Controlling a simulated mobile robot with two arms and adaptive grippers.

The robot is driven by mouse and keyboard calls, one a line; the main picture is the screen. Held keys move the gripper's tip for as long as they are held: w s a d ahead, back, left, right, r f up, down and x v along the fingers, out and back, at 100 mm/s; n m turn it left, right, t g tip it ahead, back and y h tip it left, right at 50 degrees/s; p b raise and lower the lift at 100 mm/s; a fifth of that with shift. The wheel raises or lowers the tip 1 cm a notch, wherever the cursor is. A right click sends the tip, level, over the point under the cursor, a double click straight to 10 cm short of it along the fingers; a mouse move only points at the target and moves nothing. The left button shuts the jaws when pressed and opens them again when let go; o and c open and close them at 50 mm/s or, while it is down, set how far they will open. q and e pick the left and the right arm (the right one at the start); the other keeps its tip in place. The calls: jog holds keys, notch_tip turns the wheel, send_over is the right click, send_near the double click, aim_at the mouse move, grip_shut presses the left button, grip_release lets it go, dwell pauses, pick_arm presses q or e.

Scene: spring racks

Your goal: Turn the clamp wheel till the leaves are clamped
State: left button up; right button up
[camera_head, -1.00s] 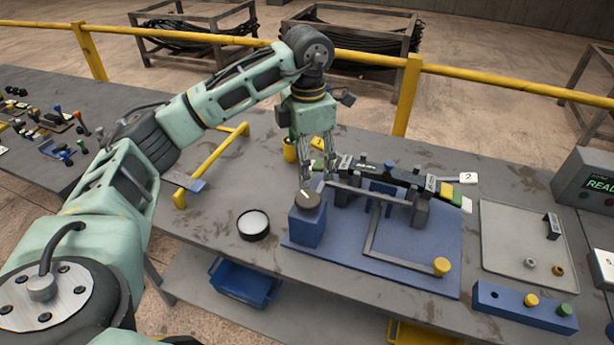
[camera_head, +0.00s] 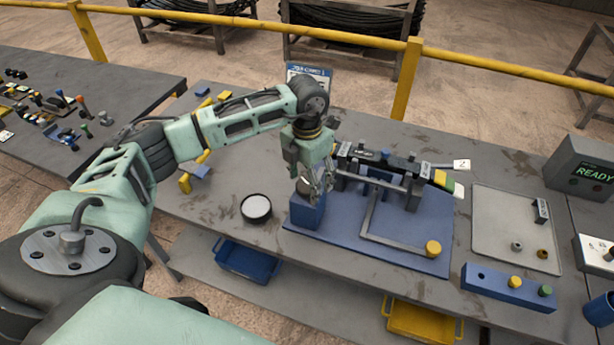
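The clamp fixture sits on a blue base plate (camera_head: 410,237) in the middle of the bench. The dark clamp wheel on top of the blue block (camera_head: 306,213) is now mostly hidden behind my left gripper (camera_head: 314,193). The gripper points down at the wheel, with its fingers around or just above it; I cannot tell whether they touch it. The dark leaves (camera_head: 376,160) lie across the back of the fixture, between upright posts. A grey bent lever with a yellow knob (camera_head: 433,248) lies over the plate. My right gripper is not in view.
A round black-rimmed dish (camera_head: 256,208) stands left of the fixture. A grey tray (camera_head: 490,255) with small parts and a blue block with knobs (camera_head: 508,289) are to the right. A console (camera_head: 584,178) reads READY. A yellow rail (camera_head: 375,58) runs behind the bench.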

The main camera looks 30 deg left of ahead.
pick_arm(q)
jog(key=shift+f, duration=0.1)
jog(key=c, duration=1.1)
jog(key=shift+w+f+m+b, duration=0.1)
jog(key=shift+f+m+b, duration=0.05)
jog(key=shift+m+b, duration=1.15)
jog(key=m+b, duration=0.2)
jog(key=shift+b, duration=0.4)
jog(key=m+b, duration=0.2)
jog(key=m, duration=0.1)
jog(key=shift+m, duration=0.3)
jog(key=shift+r+m+b, duration=0.2)
jog(key=shift+m+b, duration=0.75)
jog(key=shift+m, duration=0.25)
jog(key=shift+w, duration=0.1)
jog(key=shift+r, duration=0.1)
jog(key=o, duration=1.1)
